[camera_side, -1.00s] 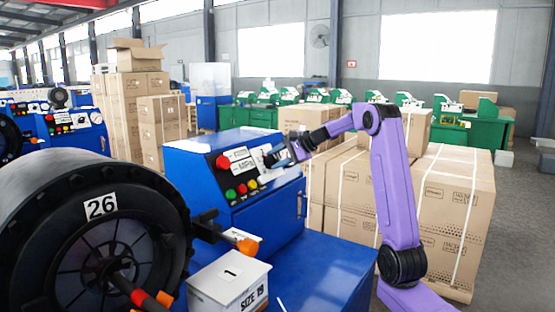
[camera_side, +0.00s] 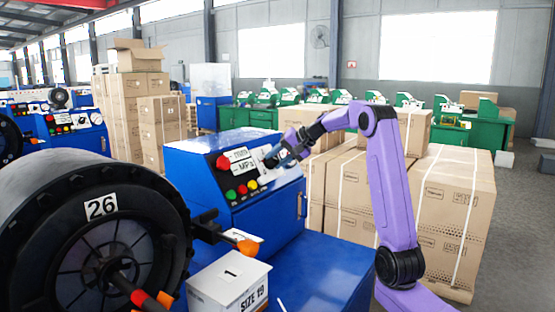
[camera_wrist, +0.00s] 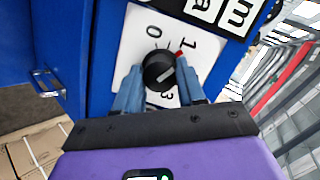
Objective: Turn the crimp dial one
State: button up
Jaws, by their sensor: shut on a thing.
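The crimp dial (camera_wrist: 158,69) is a round black knob on a white plate (camera_wrist: 131,42) on the blue machine's panel. In the wrist view the plate shows the figures 0, 1 and 3. The knob has a pale line, and a red mark sits at its upper right beside the 1. My gripper (camera_wrist: 160,78) has one blue-grey finger on each side of the knob and is shut on it. In the side view my gripper (camera_side: 272,160) is at the right part of the sloped panel and hides most of the dial.
The blue machine (camera_side: 240,180) has a red button (camera_side: 223,162) and several coloured buttons left of my gripper. A big black reel (camera_side: 95,225) marked 26 and a white box (camera_side: 228,283) stand in front. Stacked cartons (camera_side: 450,215) are close to my arm's right.

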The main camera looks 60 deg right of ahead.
dwell(0.5)
jog(key=o, duration=1.1)
jog(key=shift+c, duration=0.2)
jog(key=v, duration=1.7)
jog(key=shift+s, duration=0.2)
